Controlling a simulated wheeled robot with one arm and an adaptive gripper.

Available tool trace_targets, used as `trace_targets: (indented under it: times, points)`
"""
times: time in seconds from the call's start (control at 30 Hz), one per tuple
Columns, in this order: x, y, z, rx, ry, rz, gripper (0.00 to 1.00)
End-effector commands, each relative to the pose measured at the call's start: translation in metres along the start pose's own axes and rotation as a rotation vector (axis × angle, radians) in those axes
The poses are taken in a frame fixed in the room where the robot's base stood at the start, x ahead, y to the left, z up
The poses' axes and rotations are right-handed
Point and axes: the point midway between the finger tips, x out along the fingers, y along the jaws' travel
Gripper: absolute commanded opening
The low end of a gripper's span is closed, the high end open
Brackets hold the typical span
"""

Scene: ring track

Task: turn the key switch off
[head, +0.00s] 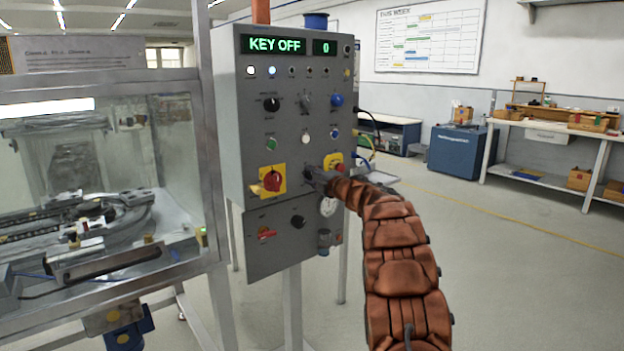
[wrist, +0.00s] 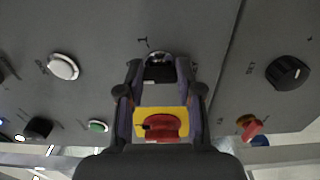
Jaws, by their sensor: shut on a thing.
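The key switch (wrist: 158,59) shows a round silver collar on the grey panel in the wrist view, with a dark part between my fingertips. My gripper (wrist: 159,72) is shut on the key at this switch, and its fingers hide much of it. In the head view my gripper (head: 313,178) reaches the panel between the red rotary switch and the red emergency button, hiding the key. The display (head: 275,45) on the panel (head: 285,105) reads KEY OFF, and the smaller display (head: 325,47) reads 0.
The red rotary switch (head: 271,181) on a yellow plate is close left of my gripper. The red emergency button (head: 338,166) is close right. A glass-walled cabinet (head: 175,130) stands left. Open floor (head: 520,260) lies right, with a blue cabinet (head: 460,151) and workbench behind.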

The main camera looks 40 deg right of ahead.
Motion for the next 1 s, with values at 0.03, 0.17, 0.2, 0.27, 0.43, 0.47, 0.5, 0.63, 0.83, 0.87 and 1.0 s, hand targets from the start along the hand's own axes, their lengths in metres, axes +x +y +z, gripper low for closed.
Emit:
trace_targets:
  times: [0.03, 0.17, 0.2, 0.27, 0.43, 0.47, 0.5, 0.63, 0.83, 0.87, 1.0]
  points:
    - [0.0003, 0.0001, -0.0009, -0.003, 0.002, 0.0, 0.0]
    - [0.0003, 0.0001, -0.0008, -0.003, 0.002, 0.0, 0.0]
    - [0.0003, 0.0001, -0.0008, -0.003, 0.002, 0.0, 0.0]
    - [0.0003, 0.0, -0.0008, -0.003, 0.002, -0.001, 0.0]
    - [0.0002, -0.0001, -0.0006, -0.002, 0.001, -0.001, 0.47]
    - [0.0002, -0.0002, -0.0005, -0.002, 0.001, -0.001, 0.5]
    - [0.0002, -0.0002, -0.0005, -0.002, 0.001, -0.001, 0.54]
    - [0.0001, -0.0002, -0.0003, -0.002, 0.0, -0.001, 0.6]
    - [0.0, -0.0003, -0.0001, -0.001, 0.0, -0.001, 0.6]
    - [-0.0003, -0.0003, 0.0, -0.001, 0.0, -0.001, 0.6]
    - [-0.0047, -0.001, 0.0004, 0.001, -0.001, -0.002, 0.6]
